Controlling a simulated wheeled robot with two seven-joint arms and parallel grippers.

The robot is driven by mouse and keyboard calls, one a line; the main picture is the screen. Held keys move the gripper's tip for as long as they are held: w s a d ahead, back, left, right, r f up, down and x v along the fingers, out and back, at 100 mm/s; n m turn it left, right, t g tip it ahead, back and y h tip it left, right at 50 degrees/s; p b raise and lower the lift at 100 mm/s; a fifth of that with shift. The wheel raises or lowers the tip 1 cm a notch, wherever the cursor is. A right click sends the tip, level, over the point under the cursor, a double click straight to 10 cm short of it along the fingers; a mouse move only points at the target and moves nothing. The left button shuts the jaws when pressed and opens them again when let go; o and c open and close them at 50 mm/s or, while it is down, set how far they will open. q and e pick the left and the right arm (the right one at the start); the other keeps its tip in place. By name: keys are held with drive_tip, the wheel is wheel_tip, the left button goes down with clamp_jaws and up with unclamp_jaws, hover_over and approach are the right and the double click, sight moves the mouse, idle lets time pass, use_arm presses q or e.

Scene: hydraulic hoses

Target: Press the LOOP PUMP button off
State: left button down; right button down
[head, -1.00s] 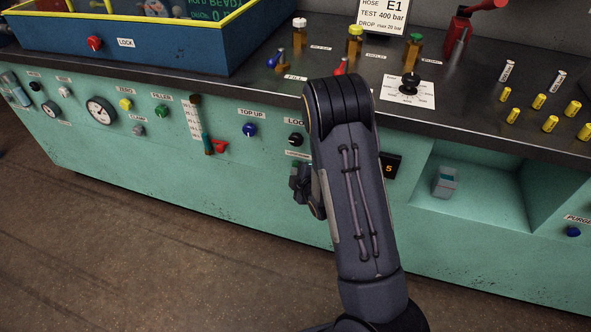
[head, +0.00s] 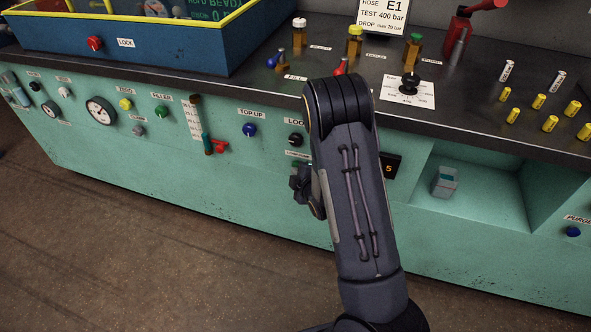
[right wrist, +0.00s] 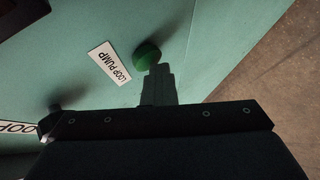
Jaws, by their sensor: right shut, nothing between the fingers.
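The green LOOP PUMP button (right wrist: 146,52) stands out from the teal panel in the right wrist view, beside its white LOOP PUMP label (right wrist: 109,63). In the head view the button is hidden by my right arm and gripper; the label's left end (head: 295,154) shows. My right gripper (right wrist: 158,71) is shut and empty, with its fingertips at the button's lower edge in the right wrist view. I cannot tell whether they touch it. In the head view the right gripper (head: 302,184) is partly hidden by its arm, in front of the panel. My left gripper is not in view.
A black knob (head: 296,139) sits just above the LOOP PUMP label, and a blue TOP UP knob (head: 250,129) is to its left. A red-handled valve (head: 215,147) sticks out further left. An open recess (head: 480,190) lies to the right.

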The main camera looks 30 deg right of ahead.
drive_tip(key=shift+w+d+r, duration=0.1)
drive_tip(key=shift+d, duration=0.15)
drive_tip(key=shift+w+d+r+b, duration=0.15)
drive_tip(key=shift+w+d+b, duration=0.1)
drive_tip(key=shift+d+b, duration=0.1)
idle(0.3)
drive_tip(key=shift+s, duration=0.1)
drive_tip(key=shift+a, duration=0.1)
drive_tip(key=s+a+b, duration=0.2)
drive_tip(key=s+a, duration=0.2)
drive_tip(key=a, duration=0.1)
drive_tip(key=shift+f, duration=0.2)
idle(0.4)
